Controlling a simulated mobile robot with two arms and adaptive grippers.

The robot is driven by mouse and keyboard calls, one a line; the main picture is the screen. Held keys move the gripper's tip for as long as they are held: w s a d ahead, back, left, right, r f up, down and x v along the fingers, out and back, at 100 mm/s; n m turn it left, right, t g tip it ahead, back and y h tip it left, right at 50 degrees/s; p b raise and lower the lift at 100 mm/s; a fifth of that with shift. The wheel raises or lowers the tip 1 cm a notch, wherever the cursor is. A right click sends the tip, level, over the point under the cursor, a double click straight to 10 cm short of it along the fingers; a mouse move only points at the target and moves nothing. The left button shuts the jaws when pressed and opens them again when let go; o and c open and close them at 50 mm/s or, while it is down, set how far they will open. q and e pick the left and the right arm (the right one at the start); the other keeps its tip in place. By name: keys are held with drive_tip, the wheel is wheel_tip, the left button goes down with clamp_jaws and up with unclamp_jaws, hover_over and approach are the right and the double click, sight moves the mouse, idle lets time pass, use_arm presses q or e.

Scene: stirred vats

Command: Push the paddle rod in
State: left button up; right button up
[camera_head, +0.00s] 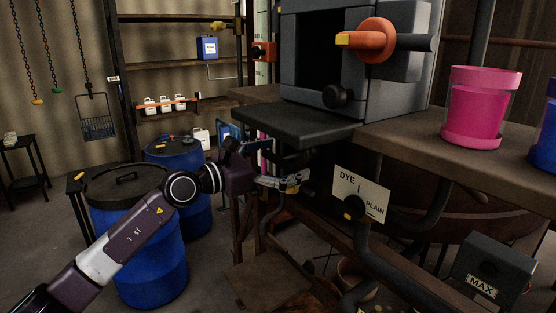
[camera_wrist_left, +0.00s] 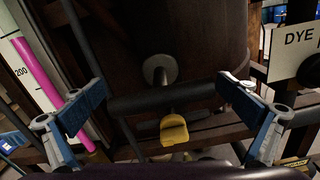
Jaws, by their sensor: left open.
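In the left wrist view, a short rod comes out of a round grey collar (camera_wrist_left: 160,70) on a dark brown vat wall (camera_wrist_left: 205,50). A yellow end piece (camera_wrist_left: 174,130) shows below the collar; I take this to be the paddle rod. A dark horizontal bar crosses between collar and yellow piece, so how they join is partly hidden. My left gripper (camera_wrist_left: 163,95) is open, with one blue-padded finger on each side of the yellow piece and clear space between.
A "DYE I PLAIN" sign (camera_head: 361,193) and a dark pipe with a yellow-marked knob (camera_head: 354,207) stand right of the gripper. Above is a grey machine (camera_head: 320,60) with an orange knob (camera_head: 376,40). A pink pot (camera_head: 478,105) stands on the bench; blue drums (camera_head: 150,265) stand left.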

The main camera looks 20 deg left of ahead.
use_arm(q)
drive_tip(key=v, duration=1.1)
drive_tip(key=shift+s+a, duration=0.3)
